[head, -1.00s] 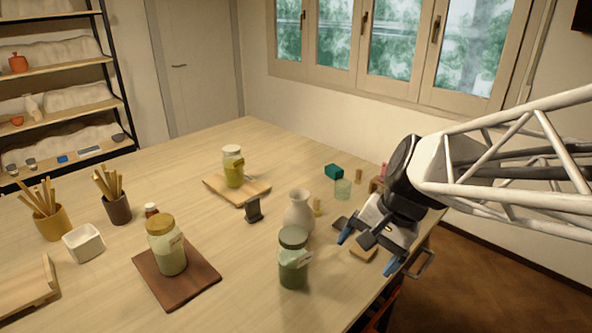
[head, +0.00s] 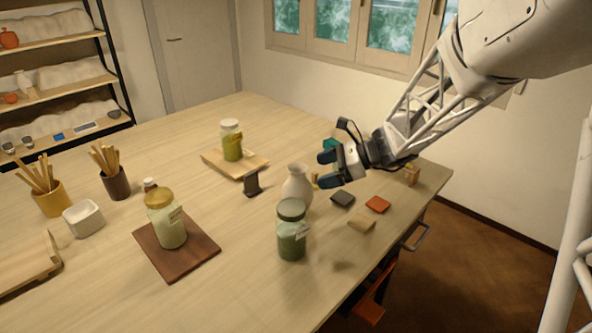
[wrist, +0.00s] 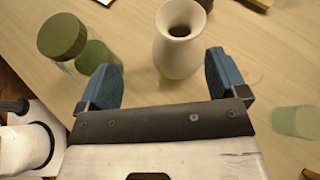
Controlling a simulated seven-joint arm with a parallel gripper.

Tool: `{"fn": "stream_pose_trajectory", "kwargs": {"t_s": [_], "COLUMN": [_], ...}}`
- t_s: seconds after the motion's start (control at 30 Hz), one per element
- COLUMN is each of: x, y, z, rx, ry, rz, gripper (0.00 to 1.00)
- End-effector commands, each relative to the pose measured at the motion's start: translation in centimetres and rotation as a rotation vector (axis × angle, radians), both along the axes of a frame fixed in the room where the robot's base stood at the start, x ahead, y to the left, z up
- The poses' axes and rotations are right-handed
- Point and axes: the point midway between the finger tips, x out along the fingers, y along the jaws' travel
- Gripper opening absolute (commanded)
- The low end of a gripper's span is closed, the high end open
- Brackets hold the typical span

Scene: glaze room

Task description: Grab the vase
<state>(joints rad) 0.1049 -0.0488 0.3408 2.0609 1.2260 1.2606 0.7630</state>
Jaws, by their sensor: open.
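The white vase (head: 297,190) stands upright on the table, just behind a jar with a dark green lid (head: 291,240). My gripper (head: 328,170) is to the right of the vase, its blue fingers pointing left toward it, with a small gap. In the wrist view the vase (wrist: 176,55) shows its open mouth and lies ahead of and between the two spread fingers (wrist: 163,80). The gripper is open and holds nothing. The green-lidded jar (wrist: 62,36) is left of the left finger there.
Dark (head: 342,198), orange (head: 377,204) and tan (head: 361,223) tiles lie right of the vase near the table edge. A dark stand (head: 252,183) is left of it. A pale green glass (wrist: 293,121) stands right of the fingers. The table's front middle is clear.

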Motion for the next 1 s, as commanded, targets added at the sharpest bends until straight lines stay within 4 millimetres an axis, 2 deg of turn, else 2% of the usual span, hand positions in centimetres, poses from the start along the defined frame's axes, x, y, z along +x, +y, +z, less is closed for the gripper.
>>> {"fn": "stream_pose_trajectory", "kwargs": {"t_s": [0.1, 0.23, 0.67, 1.0], "x": [1.6, 2.3, 2.4, 2.7], "y": [-0.1, -0.1, 0.1, 2.1], "z": [-0.5, -0.7, -0.8, -1.7], "rx": [0.048, 0.071, 0.075, 0.075], "ry": [0.041, 0.060, 0.063, 0.063], "rz": [-0.042, -0.064, -0.066, -0.066], "gripper": [0.91, 0.91, 0.91, 0.91]}}
